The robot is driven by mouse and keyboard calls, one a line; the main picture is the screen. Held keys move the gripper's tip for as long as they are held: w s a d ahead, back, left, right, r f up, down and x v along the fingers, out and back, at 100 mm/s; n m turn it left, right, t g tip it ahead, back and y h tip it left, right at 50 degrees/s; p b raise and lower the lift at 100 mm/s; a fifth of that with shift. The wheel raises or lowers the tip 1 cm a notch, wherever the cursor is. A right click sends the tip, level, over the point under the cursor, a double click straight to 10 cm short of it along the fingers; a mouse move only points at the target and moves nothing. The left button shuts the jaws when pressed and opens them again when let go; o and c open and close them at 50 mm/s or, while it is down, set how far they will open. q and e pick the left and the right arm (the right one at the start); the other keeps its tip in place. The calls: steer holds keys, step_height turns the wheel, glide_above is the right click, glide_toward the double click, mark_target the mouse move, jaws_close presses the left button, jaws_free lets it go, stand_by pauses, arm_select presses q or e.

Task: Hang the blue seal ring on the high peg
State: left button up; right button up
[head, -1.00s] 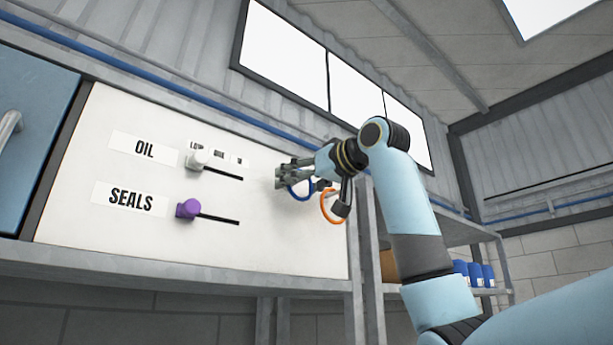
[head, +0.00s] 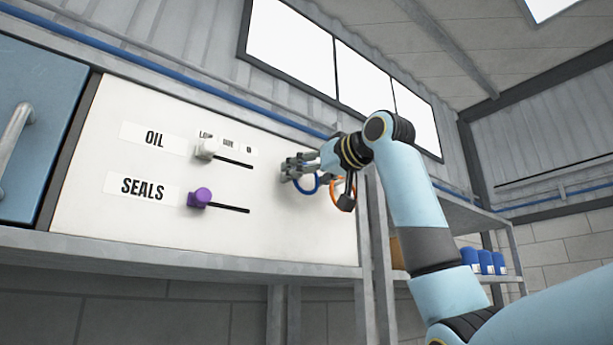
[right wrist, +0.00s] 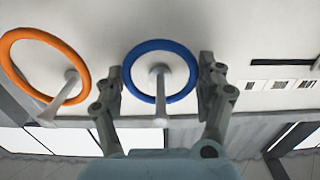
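The blue seal ring (right wrist: 129,88) is in the middle of the right wrist view, around a pale peg (right wrist: 160,98) that sticks out from the white panel. It also shows in the head view (head: 307,189), partly hidden by my right gripper. My right gripper (head: 293,168) is at the panel's right part. In the right wrist view its two fingers (right wrist: 161,85) stand apart on either side of the blue ring, with narrow gaps; it looks open. I cannot tell from these views whether this peg is the high one. My left gripper is not in view.
An orange ring (right wrist: 12,78) is around another pale peg (right wrist: 58,98) close beside the blue one. The white panel (head: 110,235) carries OIL and SEALS labels, with a white knob (head: 206,148) and a purple knob (head: 200,197) in slots. A metal shelf edge (head: 180,255) runs below.

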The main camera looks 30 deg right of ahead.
steer(key=o, duration=0.5)
steer(key=shift+s, duration=0.1)
steer(key=s, duration=1.1)
steer(key=shift+s+d, duration=0.4)
steer(key=shift+d, duration=0.05)
steer(key=shift+f, duration=0.1)
